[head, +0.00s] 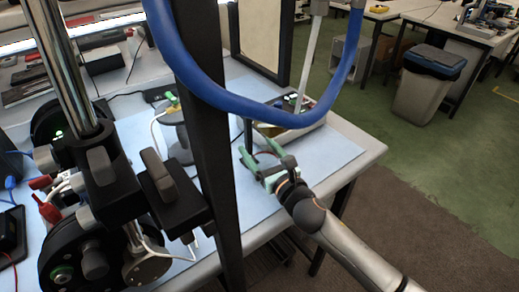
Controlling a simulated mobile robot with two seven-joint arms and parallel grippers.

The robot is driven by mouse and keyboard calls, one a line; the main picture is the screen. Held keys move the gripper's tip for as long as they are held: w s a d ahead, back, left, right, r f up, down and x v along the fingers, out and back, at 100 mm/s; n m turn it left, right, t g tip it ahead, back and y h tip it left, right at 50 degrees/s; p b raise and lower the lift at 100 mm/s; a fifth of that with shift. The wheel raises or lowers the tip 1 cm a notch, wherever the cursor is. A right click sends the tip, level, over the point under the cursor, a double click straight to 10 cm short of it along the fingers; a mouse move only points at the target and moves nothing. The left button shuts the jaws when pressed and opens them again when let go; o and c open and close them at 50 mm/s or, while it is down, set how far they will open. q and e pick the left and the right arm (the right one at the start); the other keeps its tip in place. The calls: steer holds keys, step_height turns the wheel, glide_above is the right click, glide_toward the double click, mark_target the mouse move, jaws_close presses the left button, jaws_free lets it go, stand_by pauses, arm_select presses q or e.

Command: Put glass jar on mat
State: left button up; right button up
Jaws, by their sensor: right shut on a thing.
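My right gripper (257,160), with green fingers, reaches in from the lower right and is over the blue-covered table close to its right side. It is shut on a small, mostly see-through thing with a dark reddish rim, which I take to be the glass jar (266,154). The fingers and the jar's clear walls make its outline hard to see. I cannot tell whether its base touches the surface. A light blue mat (325,158) covers the table top below and around the gripper. My left gripper is not in view.
A black upright post (212,130) and a thick blue hose (265,108) cross in front of the table. A grey tray of parts (300,125) lies behind the gripper. A metal stand with black clamps (105,170) fills the left. Blue surface right of the gripper is clear.

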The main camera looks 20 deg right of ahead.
steer(key=shift+f, duration=0.1)
steer(key=o, duration=1.6)
steer(key=shift+c, duration=0.2)
steer(key=s, duration=0.3)
steer(key=s+d, duration=0.1)
steer(key=s, duration=0.3)
steer(key=s+d+b, duration=0.1)
steer(key=s, duration=0.2)
steer(key=shift+s, duration=0.15)
steer(key=shift+s+d, duration=0.15)
steer(key=shift+s, duration=0.6)
